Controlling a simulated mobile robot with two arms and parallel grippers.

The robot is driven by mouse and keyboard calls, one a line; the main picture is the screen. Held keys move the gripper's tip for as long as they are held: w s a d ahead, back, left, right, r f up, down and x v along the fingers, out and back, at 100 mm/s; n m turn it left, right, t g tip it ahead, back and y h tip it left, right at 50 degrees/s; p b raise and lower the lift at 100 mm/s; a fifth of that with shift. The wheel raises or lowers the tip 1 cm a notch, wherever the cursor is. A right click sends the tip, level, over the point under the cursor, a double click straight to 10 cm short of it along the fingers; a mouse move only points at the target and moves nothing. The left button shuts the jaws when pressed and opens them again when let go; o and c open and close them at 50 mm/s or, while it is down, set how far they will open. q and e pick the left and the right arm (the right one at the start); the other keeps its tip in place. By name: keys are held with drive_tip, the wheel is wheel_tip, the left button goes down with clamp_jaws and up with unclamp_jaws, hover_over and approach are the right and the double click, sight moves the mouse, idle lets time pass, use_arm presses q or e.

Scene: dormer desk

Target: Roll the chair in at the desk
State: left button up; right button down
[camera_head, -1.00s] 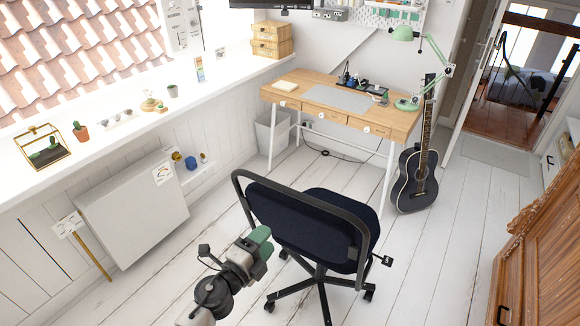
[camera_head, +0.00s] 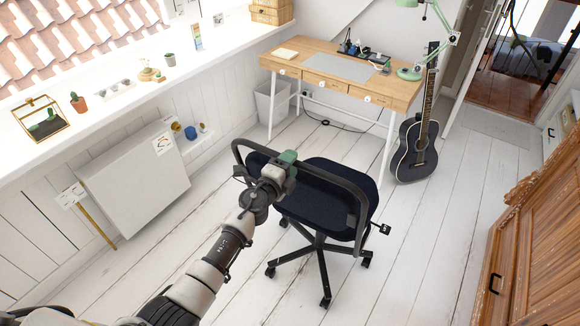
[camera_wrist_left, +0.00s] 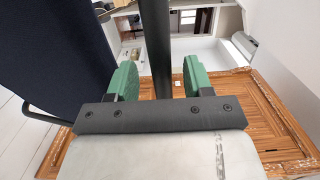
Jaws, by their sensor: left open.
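The office chair (camera_head: 325,207) has a dark navy seat and backrest, a dark curved back frame and a black wheeled base. It stands on the floor in front of the desk (camera_head: 405,87), clear of it, with its back toward me. My left gripper (camera_head: 286,159) is at the top of the backrest. In the left wrist view its green fingers (camera_wrist_left: 159,78) are open, with a dark bar of the chair frame (camera_wrist_left: 155,40) between them and gaps on both sides. The navy backrest (camera_wrist_left: 50,50) also shows there at the left. My right gripper is out of view.
A dark guitar (camera_head: 416,150) leans by the desk's right end. A white bin (camera_head: 271,106) stands by its left leg. A white panel (camera_head: 135,185) is along the left wall, and a wooden cabinet (camera_head: 535,235) is at right. Floor between chair and desk looks clear.

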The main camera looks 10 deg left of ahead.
use_arm(q)
drive_tip(key=shift+x, duration=0.85)
clamp_jaws()
drive_tip(key=shift+s+f, duration=0.1)
drive_tip(key=shift+f, duration=0.1)
idle(0.6)
